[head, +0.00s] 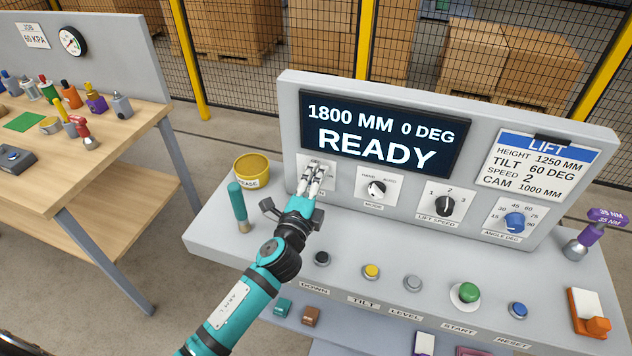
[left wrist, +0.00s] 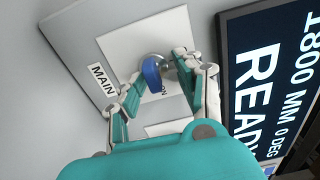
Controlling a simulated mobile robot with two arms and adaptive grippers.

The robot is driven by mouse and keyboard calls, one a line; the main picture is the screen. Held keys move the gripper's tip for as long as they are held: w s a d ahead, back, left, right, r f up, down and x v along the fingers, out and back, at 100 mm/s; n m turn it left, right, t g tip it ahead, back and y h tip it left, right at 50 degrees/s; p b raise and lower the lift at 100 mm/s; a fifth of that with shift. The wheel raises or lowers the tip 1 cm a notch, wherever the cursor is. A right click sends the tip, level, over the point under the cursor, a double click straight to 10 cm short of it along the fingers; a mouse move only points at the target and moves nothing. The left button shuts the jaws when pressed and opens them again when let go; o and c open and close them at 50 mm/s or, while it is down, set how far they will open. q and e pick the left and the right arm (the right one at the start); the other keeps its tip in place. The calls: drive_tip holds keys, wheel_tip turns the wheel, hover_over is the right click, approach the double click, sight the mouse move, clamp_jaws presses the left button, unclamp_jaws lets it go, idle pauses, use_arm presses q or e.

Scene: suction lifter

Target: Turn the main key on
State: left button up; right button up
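The main key (left wrist: 152,72) has a blue head and sits in a round metal lock on a white plate marked MAIN. Part of an "ON" mark shows beside it. My left gripper (head: 316,172) is at this plate, on the left of the panel face below the display, and hides the key in the head view. In the left wrist view, the left gripper's fingers (left wrist: 160,75) stand apart on either side of the key. I see no clear grip on it. The display (head: 385,135) reads "1800 MM 0 DEG READY". My right gripper is not in view.
Right of the main plate are the mode knob (head: 376,188), lift speed knob (head: 445,205) and blue angle knob (head: 515,222). Several buttons line the console's front. A yellow grease tin (head: 251,170) and a teal-handled tool (head: 238,205) stand left of my gripper.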

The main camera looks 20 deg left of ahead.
use_arm(q)
drive_tip(key=shift+w+f, duration=0.1)
drive_tip(key=shift+s, duration=0.2)
drive_tip(key=s, duration=1.1)
drive_tip(key=shift+s+a, duration=0.25)
drive_tip(key=shift+s, duration=0.05)
